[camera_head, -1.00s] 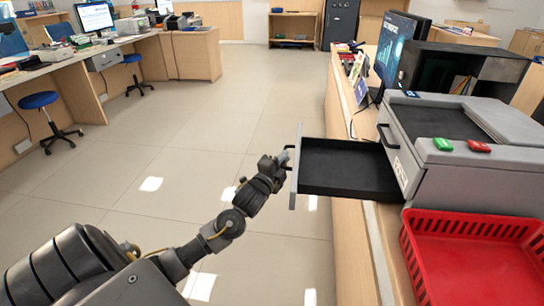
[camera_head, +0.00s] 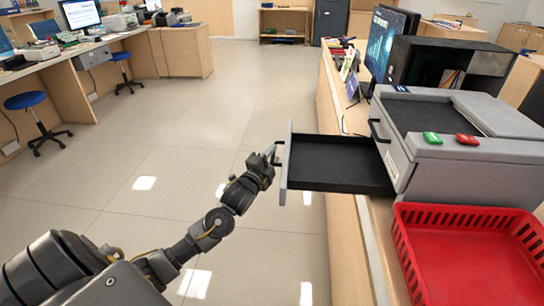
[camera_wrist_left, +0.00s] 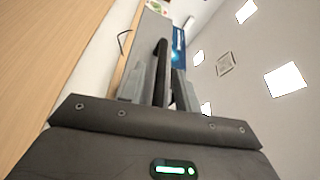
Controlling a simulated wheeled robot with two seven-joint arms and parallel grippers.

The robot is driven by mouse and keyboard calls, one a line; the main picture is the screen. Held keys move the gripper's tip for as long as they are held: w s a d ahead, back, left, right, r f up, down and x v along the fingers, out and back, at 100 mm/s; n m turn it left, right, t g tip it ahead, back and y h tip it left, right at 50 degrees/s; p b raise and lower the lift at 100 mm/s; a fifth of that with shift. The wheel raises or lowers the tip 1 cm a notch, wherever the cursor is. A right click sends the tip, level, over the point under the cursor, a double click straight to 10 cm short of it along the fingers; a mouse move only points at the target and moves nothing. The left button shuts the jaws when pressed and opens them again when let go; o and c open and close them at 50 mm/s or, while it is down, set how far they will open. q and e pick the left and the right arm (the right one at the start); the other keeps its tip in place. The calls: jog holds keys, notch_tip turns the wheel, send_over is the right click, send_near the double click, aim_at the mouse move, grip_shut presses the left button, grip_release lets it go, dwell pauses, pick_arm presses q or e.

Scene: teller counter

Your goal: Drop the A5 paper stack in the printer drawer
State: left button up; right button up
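The printer (camera_head: 466,150) stands on the counter at the right. Its drawer (camera_head: 336,164) is pulled out to the left, past the counter edge, and the visible black inside is empty. My left gripper (camera_head: 270,157) is at the handle on the drawer's front. In the left wrist view the dark handle (camera_wrist_left: 161,75) runs between the two grey fingers (camera_wrist_left: 160,92). Whether the fingers press on it or leave a gap cannot be told. I cannot pick out the A5 paper stack in either view. My right gripper is not in view.
A red basket (camera_head: 465,255) sits in front of the printer and looks empty. The floor (camera_head: 190,150) left of the counter is clear.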

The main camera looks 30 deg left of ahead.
pick_arm(q)
jog(key=s+d, duration=0.1)
jog(key=s, duration=0.9)
jog(key=shift+s+f, duration=0.15)
jog(key=shift+f, duration=0.2)
